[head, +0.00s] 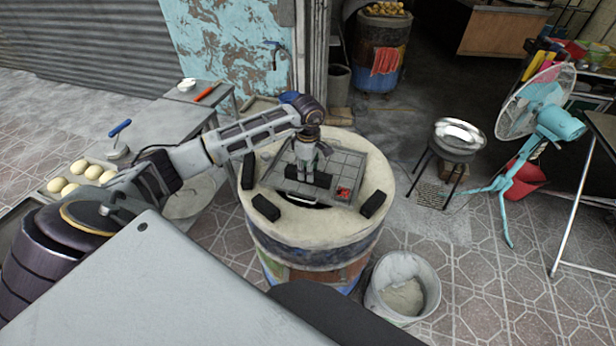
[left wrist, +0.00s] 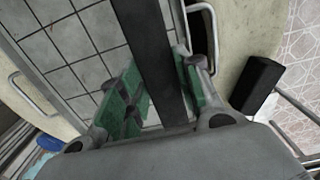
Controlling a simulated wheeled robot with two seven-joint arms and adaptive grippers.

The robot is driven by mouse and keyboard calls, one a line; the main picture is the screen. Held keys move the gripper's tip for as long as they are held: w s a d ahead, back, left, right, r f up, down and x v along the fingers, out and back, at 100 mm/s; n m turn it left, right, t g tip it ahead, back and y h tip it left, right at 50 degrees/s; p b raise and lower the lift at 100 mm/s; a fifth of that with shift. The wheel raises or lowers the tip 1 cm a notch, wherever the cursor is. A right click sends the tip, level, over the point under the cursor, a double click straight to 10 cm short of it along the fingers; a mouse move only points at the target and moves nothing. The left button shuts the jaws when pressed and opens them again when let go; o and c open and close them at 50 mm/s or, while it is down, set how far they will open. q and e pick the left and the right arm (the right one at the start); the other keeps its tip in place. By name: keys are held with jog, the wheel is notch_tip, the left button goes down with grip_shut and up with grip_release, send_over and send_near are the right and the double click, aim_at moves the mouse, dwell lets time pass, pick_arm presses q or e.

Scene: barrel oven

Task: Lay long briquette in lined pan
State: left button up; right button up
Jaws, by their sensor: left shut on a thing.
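My left gripper (head: 306,176) is over the lined pan (head: 346,162), a tray with a pale tiled bottom and wire handles on top of the barrel oven (head: 350,226). It is shut on the long briquette (head: 321,180), a dark bar. In the left wrist view the long briquette (left wrist: 152,50) runs between the green finger pads (left wrist: 160,100), above or on the tiles of the pan (left wrist: 75,50). I cannot tell whether it touches them. A small red thing (head: 343,192) lies in the pan's near right corner. My right gripper is not in view.
Short black briquettes lie on the oven rim, at the left (head: 248,171), front left (head: 265,207) and right (head: 373,204). A bucket (head: 385,305) stands in front right. A table with dough balls (head: 78,167) is at left, a turquoise fan (head: 556,125) at right.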

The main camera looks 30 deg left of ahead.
pick_arm(q)
jog(key=shift+f, duration=1.65)
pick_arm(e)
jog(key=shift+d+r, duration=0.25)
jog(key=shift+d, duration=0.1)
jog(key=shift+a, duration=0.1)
pick_arm(q)
jog(key=shift+f, duration=0.1)
jog(key=o, duration=0.8)
jog(key=shift+o, duration=0.2)
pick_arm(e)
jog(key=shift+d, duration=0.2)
